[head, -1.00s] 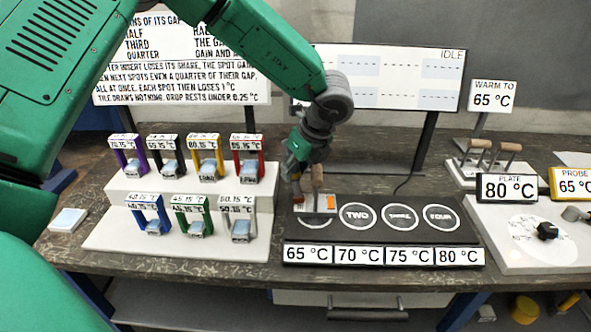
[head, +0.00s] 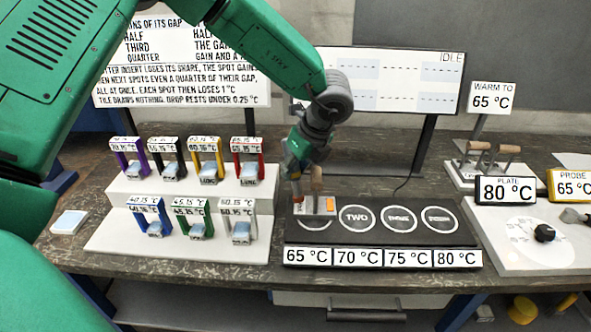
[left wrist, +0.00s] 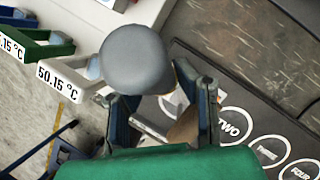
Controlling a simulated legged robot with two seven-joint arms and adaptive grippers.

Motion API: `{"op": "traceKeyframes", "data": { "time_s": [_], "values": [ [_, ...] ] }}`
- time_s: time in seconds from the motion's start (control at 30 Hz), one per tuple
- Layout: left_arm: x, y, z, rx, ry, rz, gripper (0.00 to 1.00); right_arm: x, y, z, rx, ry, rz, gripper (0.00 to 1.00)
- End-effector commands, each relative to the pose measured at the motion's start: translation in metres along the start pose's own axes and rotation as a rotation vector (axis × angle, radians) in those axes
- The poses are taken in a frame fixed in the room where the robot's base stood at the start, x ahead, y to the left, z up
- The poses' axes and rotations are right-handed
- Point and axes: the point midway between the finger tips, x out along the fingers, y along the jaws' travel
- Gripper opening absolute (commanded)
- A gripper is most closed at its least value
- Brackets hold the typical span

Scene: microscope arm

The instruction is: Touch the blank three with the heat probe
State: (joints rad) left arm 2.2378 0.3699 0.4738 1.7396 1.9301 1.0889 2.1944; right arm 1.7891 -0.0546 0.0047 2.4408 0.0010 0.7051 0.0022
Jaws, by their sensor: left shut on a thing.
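My left gripper (head: 299,150) is above the left end of the dark hot plate (head: 378,238). It is shut on a slim tool, apparently the heat probe (head: 297,188), which points down with an orange part low on it. In the left wrist view a rounded grey end (left wrist: 135,60) rises between the fingers (left wrist: 163,112). A small metal block with a wooden handle (head: 318,180) stands on the first spot, just right of the probe. I cannot read a number on this blank. Whether the probe tip touches it is unclear. My right gripper is out of view.
Spots two, three and four on the plate are bare. Two wooden-handled blanks (head: 490,155) stand in a rack at the back right. A stepped white stand (head: 185,215) with coloured holders is at left. A dial board (head: 530,245) lies at right. The screen (head: 390,80) reads IDLE.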

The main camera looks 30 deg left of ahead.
Motion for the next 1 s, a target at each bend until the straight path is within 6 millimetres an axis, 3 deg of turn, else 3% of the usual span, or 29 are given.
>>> {"op": "traceKeyframes", "data": {
  "time_s": [0.6,1.0],
  "values": [
    [-0.051,0.005,0.020,-0.002,-0.002,-0.003,0.00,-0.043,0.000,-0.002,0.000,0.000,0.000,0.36],
    [-0.053,0.005,0.021,-0.001,-0.002,-0.002,0.00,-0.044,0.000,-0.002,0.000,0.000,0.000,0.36]
  ]
}}
